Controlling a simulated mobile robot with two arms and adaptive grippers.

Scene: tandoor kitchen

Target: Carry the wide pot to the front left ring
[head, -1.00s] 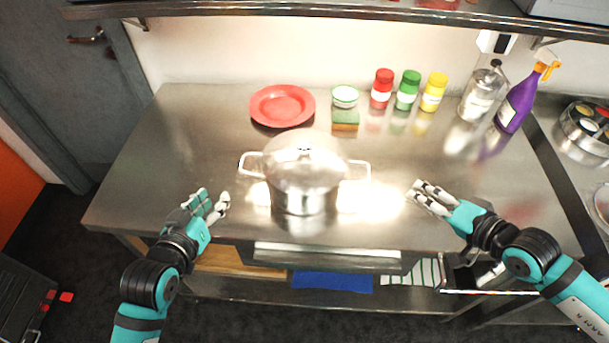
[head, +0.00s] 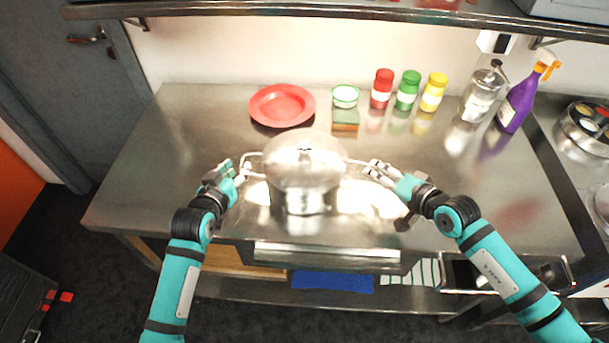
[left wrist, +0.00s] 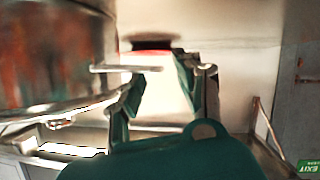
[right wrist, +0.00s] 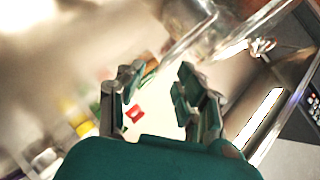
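The wide pot (head: 304,180), shiny steel and lidded, stands upright on the steel counter (head: 170,150). My left gripper (head: 240,170) is at its left handle (head: 251,156). In the left wrist view the fingers (left wrist: 160,85) are apart, with the handle bar (left wrist: 120,68) reaching toward the gap between them. My right gripper (head: 374,170) is at the right handle. In the right wrist view its fingers (right wrist: 155,90) are apart, and the handle (right wrist: 182,45) runs toward their gap. Whether either touches its handle is unclear. The front left ring is not identifiable here.
A red plate (head: 282,105), a bowl (head: 345,96) and a sponge (head: 345,120) lie behind the pot. Several jars (head: 407,90), a clear bottle (head: 482,92) and a purple spray bottle (head: 517,103) stand back right. The counter right of my right gripper is mostly clear.

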